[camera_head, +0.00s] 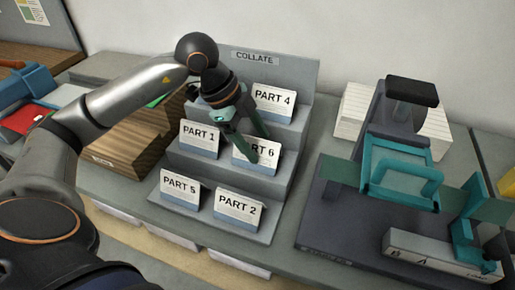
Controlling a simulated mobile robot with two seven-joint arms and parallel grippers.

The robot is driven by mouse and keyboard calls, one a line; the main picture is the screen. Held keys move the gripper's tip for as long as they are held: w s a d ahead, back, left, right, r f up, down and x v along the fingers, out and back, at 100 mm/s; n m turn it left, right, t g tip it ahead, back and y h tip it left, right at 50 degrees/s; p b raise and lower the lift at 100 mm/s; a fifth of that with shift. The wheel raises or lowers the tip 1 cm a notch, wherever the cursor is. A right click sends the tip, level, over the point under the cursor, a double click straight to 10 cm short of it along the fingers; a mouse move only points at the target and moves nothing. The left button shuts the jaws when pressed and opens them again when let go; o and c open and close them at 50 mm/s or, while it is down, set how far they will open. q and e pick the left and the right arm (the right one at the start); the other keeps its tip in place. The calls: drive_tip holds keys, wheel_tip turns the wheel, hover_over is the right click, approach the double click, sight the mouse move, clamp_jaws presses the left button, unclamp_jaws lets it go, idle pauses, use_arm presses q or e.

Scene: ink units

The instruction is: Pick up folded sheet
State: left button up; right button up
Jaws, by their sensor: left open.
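Several folded sheets stand on a grey stepped rack (278,70) marked COLLATE. PART 4 (272,102) is on the top step at the right. PART 1 (199,139) and PART 6 (262,158) are on the middle step. PART 5 (180,190) and PART 2 (238,209) are on the bottom step. My left gripper (248,149) is open, its green fingers pointing down in front of PART 6 and hiding its left part. I cannot tell whether the fingers touch the sheet. My right gripper is not in view.
A teal and dark press-like device (400,175) stands on a dark base to the right, with a white paper stack (352,108) behind it. A brown wooden box (130,145) is left of the rack. Blue and red items (28,115) lie at far left.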

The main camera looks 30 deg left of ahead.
use_arm(q)
clamp_jaws()
idle(0.3)
drive_tip(key=shift+r, duration=0.1)
